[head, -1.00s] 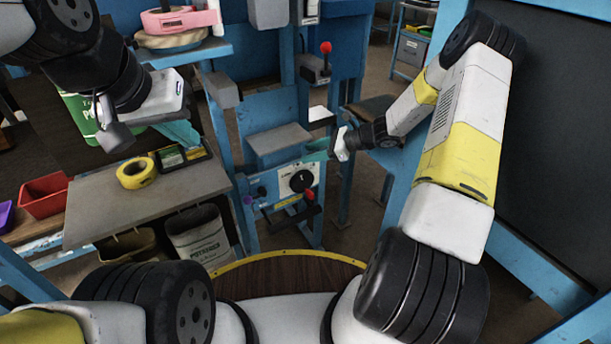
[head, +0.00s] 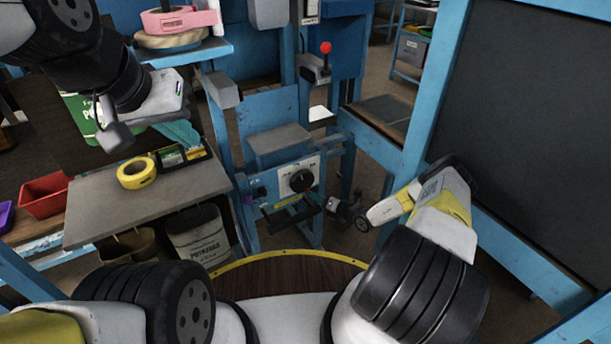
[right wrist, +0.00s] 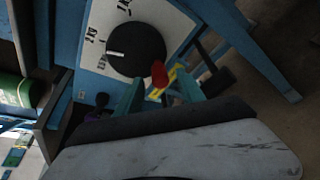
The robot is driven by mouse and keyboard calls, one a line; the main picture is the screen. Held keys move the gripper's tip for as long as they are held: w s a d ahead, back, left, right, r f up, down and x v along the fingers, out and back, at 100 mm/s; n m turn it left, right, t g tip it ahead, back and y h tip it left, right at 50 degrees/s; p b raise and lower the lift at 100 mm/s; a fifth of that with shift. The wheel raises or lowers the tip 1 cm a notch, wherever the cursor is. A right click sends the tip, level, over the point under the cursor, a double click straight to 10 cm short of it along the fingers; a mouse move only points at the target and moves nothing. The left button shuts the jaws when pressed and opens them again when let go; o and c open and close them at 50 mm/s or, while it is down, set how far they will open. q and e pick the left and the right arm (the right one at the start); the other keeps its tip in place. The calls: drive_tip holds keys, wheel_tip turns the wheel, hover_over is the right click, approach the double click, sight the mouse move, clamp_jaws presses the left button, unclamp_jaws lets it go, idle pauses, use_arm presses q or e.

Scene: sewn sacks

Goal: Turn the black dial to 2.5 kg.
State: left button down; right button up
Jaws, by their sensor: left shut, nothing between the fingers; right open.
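The black dial (head: 301,180) sits on a white plate (head: 284,181) on the front of the blue machine. In the right wrist view the dial (right wrist: 147,43) carries a short white mark pointing left in the picture, toward printed labels I cannot read surely. My right gripper (right wrist: 160,80) is open, its teal fingers just below the dial in that view and apart from it. In the head view its wrist is low, right of the dial, and its fingertips are not clear. My left gripper (head: 180,133) is shut and empty above the side table, far from the dial.
A red knob (right wrist: 158,74) shows between my right fingers in the wrist view, near the dial. Another red-knobbed lever (head: 325,48) stands above. Yellow tape (head: 137,173) lies on the grey side table (head: 95,208). A dark panel stands at the right.

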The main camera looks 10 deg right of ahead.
sight(305, 185)
drive_tip(key=shift+x, duration=2)
clamp_jaws()
